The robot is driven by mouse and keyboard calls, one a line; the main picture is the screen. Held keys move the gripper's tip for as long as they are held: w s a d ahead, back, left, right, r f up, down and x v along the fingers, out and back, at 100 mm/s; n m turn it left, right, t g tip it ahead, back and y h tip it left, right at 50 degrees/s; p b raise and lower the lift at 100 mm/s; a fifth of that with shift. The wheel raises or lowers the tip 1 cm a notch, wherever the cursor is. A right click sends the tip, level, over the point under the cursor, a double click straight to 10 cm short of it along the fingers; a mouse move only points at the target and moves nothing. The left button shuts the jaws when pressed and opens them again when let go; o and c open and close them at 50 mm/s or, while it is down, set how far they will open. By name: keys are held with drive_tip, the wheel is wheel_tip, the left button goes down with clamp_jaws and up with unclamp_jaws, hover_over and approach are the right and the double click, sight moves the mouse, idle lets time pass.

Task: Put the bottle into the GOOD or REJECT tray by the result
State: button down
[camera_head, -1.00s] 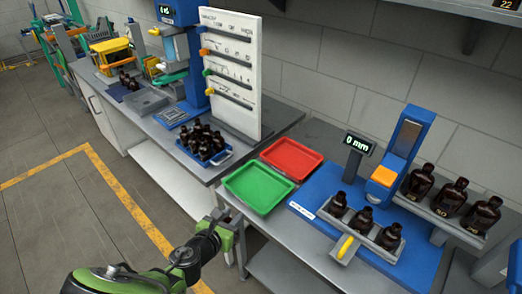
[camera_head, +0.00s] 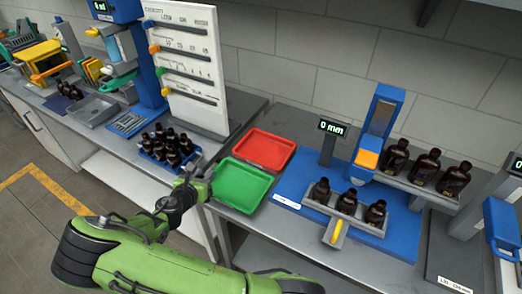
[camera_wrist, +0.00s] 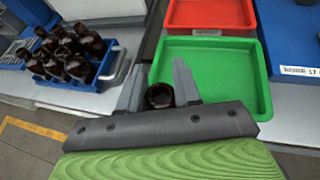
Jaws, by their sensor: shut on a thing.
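My gripper (camera_wrist: 158,88) is shut on an amber bottle (camera_wrist: 160,97), seen in the wrist view with its dark mouth between the two grey fingers. In the head view my gripper (camera_head: 192,182) is at the left side of the green tray, and the bottle in it is hard to make out. The green tray (camera_head: 238,188) is empty; in the wrist view it (camera_wrist: 235,72) spreads just beyond and right of the fingers. The empty red tray (camera_head: 264,150) lies behind it. I can read no GOOD or REJECT wording on either tray.
A blue crate (camera_head: 150,158) of several amber bottles stands left of the trays. To the right, a blue station (camera_head: 300,175) has a "0 mm" display (camera_head: 332,127) and a grey holder with three bottles. More bottles (camera_head: 427,167) stand on a rack behind.

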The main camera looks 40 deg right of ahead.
drive_tip(key=d+r+p, duration=0.1)
drive_tip(key=d+r, duration=0.2)
drive_tip(key=d, duration=1.2)
drive_tip(key=d+r+p, duration=0.2)
drive_tip(key=d+r, duration=0.1)
drive_tip(key=d, duration=1.3)
drive_tip(key=shift+m+g, duration=0.3)
drive_tip(key=f, duration=1)
drive_tip(key=shift+w+a+f+b, duration=0.15)
drive_tip(key=shift+w+a+b, duration=0.1)
drive_tip(key=shift+b, duration=0.15)
drive_tip(key=c, duration=0.8)
unclamp_jaws()
